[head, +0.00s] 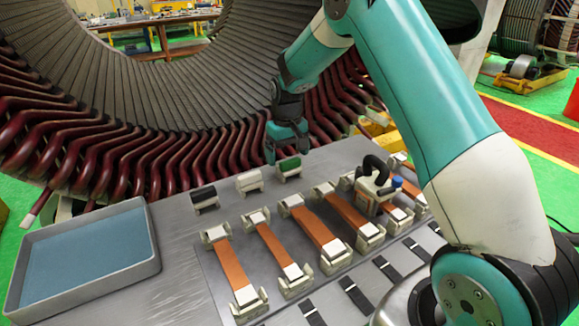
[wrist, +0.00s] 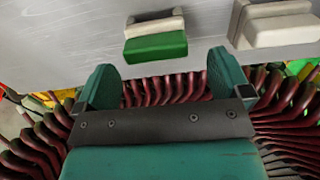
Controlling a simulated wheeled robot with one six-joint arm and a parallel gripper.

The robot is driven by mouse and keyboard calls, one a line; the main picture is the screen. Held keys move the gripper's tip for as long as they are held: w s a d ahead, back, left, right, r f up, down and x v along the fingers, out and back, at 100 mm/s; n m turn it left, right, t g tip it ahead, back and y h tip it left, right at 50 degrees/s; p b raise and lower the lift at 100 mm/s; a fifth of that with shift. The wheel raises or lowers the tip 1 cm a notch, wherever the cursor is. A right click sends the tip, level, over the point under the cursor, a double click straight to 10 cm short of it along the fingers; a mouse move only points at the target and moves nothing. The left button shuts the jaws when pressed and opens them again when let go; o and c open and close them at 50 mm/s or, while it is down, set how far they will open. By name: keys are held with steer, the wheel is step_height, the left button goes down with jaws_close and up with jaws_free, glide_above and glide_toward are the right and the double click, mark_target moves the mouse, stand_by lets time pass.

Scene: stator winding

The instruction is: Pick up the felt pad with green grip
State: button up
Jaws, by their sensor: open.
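The felt pad with green grip (head: 288,165) lies near the back edge of the metal table, rightmost of a row of three pads. It also shows in the wrist view (wrist: 156,47), its green part towards my gripper and its pale part beyond. My gripper (head: 285,152) is just above and behind it in the head view. In the wrist view my gripper (wrist: 162,85) is open and empty, with one finger on each side of the green grip's line and the pad just beyond the fingertips. I see no contact.
A white-grip pad (head: 249,181) and a black-grip pad (head: 204,196) lie to the left. Copper strips in clamps (head: 271,249) and a black-handled tool (head: 376,184) stand in front. A blue-lined tray (head: 152,266) is at left. The stator's red coils (head: 200,160) rise close behind.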

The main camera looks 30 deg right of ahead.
mark_target(290, 169)
steer(key=shift+s+d+f+p, duration=0.15)
steer(key=shift+f+p, duration=0.25)
steer(key=shift+f, duration=1)
steer(key=shift+s+f+p, duration=0.15)
steer(key=shift+f+p, duration=0.25)
steer(key=shift+f, duration=0.95)
steer(key=c, duration=1)
steer(key=shift+r, duration=0.1)
step_height(290, 169, up, 20)
steer(key=shift+f+b, duration=0.1)
steer(key=shift+b, duration=1.1)
